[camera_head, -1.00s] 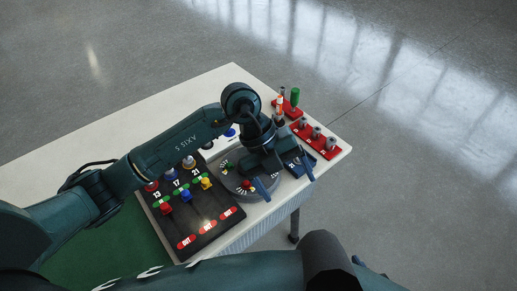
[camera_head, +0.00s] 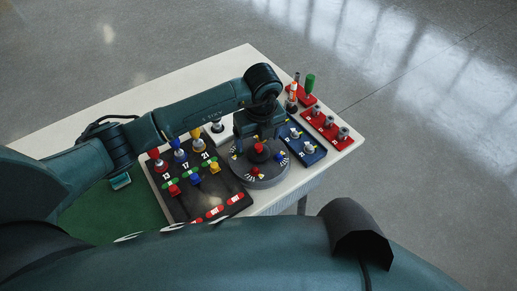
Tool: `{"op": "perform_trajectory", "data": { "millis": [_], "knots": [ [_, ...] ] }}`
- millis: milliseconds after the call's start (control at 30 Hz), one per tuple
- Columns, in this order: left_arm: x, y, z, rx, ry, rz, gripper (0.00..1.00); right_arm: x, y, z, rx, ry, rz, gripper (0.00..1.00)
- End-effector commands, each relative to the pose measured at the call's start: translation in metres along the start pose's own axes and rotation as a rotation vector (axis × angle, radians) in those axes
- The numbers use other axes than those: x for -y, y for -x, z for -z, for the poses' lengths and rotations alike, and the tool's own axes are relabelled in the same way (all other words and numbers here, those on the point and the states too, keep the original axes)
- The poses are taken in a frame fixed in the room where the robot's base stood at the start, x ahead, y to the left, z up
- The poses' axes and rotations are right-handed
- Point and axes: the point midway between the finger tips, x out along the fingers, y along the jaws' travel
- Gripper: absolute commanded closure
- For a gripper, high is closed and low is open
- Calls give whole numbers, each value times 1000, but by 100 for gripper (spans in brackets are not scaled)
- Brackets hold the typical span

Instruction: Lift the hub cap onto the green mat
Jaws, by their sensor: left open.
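A dark round hub (camera_head: 262,178) with white markings stands near the table's right end. A red-topped piece (camera_head: 258,149) is at its middle, with smaller yellow and blue pieces around it; I take the red-topped piece for the hub cap, but its shape is partly hidden. My left gripper (camera_head: 259,143) is open, pointing down right over the hub's middle. Its fingers appear to be on either side of the red top; contact cannot be told. The green mat (camera_head: 108,215) lies at the table's left front, partly covered by my arm. My right gripper is not in view.
A black board (camera_head: 208,198) with red, blue and yellow knobs sits between mat and hub. A blue block (camera_head: 309,147) and red blocks (camera_head: 327,128) with grey pegs stand right of the hub. A green-handled tool (camera_head: 310,84) stands behind. The table's back left (camera_head: 150,100) is clear.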

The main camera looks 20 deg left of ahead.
Motion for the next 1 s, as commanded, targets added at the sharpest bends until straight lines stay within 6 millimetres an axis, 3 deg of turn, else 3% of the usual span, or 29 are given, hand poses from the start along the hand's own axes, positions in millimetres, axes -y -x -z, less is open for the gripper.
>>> {"op": "perform_trajectory", "data": {
  "millis": [233,533,1000],
  "knots": [
    [3,-35,2,-2,0,-3,18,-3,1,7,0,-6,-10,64],
    [3,-41,2,0,-1,0,18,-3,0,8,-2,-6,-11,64],
    [3,-40,1,0,0,-1,56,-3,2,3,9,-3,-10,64]
  ]
}}
